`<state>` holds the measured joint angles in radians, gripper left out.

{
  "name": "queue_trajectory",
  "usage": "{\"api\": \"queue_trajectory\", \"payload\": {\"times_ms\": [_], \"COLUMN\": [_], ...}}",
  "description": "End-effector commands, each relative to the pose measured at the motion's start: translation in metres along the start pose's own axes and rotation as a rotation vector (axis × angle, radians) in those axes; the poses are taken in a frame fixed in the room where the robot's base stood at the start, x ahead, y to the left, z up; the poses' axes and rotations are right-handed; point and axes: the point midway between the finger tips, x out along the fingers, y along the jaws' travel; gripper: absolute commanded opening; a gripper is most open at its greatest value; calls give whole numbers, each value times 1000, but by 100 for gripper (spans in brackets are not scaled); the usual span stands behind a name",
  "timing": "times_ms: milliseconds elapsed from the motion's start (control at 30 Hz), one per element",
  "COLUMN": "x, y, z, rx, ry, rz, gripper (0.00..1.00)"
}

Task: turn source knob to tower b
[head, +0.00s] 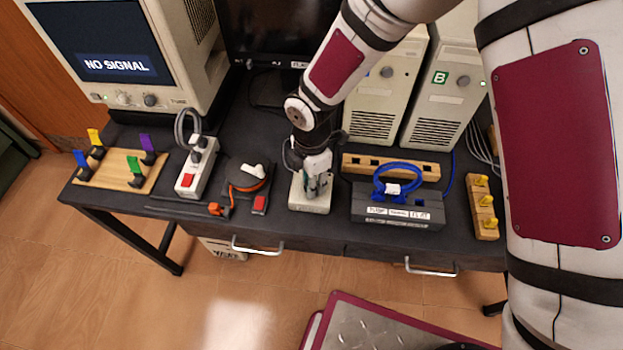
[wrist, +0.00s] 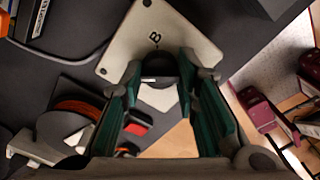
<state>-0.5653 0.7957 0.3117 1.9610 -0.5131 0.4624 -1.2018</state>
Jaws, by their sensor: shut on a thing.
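A pale selector box (head: 312,207) stands near the front edge of the desk. Its top plate (wrist: 150,18) shows a letter B with a dot in the wrist view. The black source knob (wrist: 160,68) sits between my green-padded fingers, just below the B in that picture. A small white mark shows on the knob's side away from the B; I cannot tell whether it is the pointer. My gripper (head: 317,178) is over the box, pointing down, and shut on the knob. It also shows in the wrist view (wrist: 160,76). In the head view the gripper hides the knob.
Tower B (head: 437,95) stands at the back right beside another tower (head: 380,100). A dark switch unit (head: 400,212) with a blue cable is right of the box. A red-switched power strip (head: 196,168) and an orange cable reel (head: 247,183) are left. The monitor (head: 118,60) reads NO SIGNAL.

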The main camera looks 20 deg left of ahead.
Motion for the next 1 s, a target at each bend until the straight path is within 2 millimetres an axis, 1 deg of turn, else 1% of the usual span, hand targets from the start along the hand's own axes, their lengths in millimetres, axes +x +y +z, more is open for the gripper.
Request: {"api": "queue_trajectory", "payload": {"times_ms": [1000], "x": [0], "y": [0], "z": [-1], "rx": [941], "ry": [0], "rz": [1], "gripper": [1]}}
